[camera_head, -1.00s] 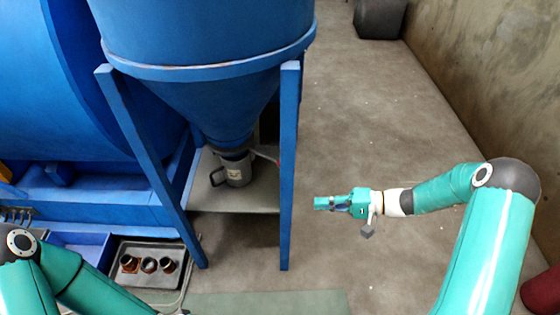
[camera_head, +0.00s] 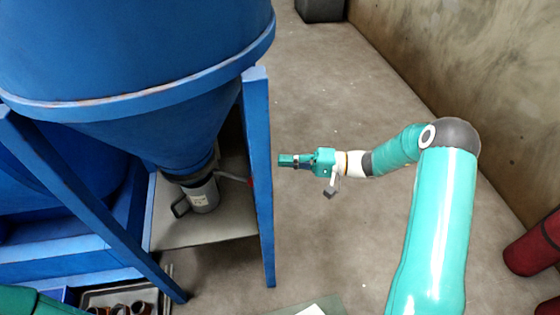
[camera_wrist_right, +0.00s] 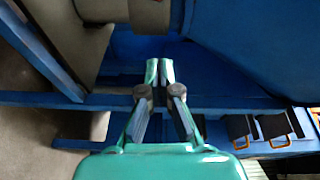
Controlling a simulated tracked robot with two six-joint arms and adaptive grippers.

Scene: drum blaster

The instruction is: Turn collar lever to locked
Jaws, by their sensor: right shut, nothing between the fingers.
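The dark collar (camera_head: 190,175) sits at the outlet of the blue hopper (camera_head: 150,140), above a grey canister (camera_head: 203,197) with a handle. A thin pale lever (camera_head: 232,178) reaches right from the collar, its red end partly hidden by the blue front leg. My right gripper (camera_head: 283,160) is shut and empty, just right of that leg in the picture, and points left. In the right wrist view its fingertips (camera_wrist_right: 160,70) are together with nothing between them. Of my left arm only a green part shows at the lower left; its gripper is out of view.
The blue front leg (camera_head: 260,190) stands between my right gripper and the collar in the picture. A tray (camera_head: 95,299) with dark fittings is at the lower left. The floor right of the frame is open.

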